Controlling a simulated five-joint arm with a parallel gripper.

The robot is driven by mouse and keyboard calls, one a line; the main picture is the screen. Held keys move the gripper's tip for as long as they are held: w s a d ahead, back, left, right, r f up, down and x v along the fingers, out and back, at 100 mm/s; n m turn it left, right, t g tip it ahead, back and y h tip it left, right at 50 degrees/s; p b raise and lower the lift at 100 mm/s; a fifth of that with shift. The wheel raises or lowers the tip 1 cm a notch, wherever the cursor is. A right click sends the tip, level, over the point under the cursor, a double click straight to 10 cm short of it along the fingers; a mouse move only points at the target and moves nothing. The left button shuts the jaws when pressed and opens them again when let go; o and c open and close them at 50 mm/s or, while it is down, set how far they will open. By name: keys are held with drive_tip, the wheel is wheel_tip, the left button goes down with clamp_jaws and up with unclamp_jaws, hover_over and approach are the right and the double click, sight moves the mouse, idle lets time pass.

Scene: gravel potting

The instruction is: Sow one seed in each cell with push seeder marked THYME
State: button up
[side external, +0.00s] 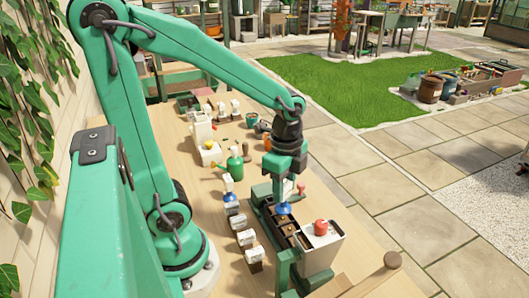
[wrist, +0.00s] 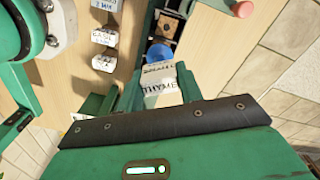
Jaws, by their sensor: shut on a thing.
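My gripper (side external: 287,178) is shut on a white push seeder with a blue lower end (side external: 283,208). In the wrist view the seeder (wrist: 163,85) lies between the jaws, and its lettering appears to read THYME, upside down. Its blue end (wrist: 159,52) points toward the cell tray. The dark tray (side external: 263,213) has square soil cells in a green frame, and the seeder is upright over its far part. I cannot tell whether the tip touches soil.
Several white labelled blocks (side external: 238,222) stand in a row left of the tray. A white container with a red knob (side external: 320,228) stands at its near right.

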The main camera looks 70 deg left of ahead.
drive_tip(key=shift+a, duration=0.15)
drive_tip(key=a, duration=0.1)
drive_tip(key=a+r, duration=0.1)
drive_tip(key=a, duration=0.1)
drive_tip(key=shift+a, duration=0.3)
drive_tip(key=shift+f, duration=0.1)
drive_tip(key=shift+f, duration=1.25)
drive_tip(key=shift+f, duration=0.7)
idle(1.5)
drive_tip(key=shift+r, duration=0.1)
drive_tip(key=shift+r, duration=1.45)
drive_tip(key=shift+a, duration=0.1)
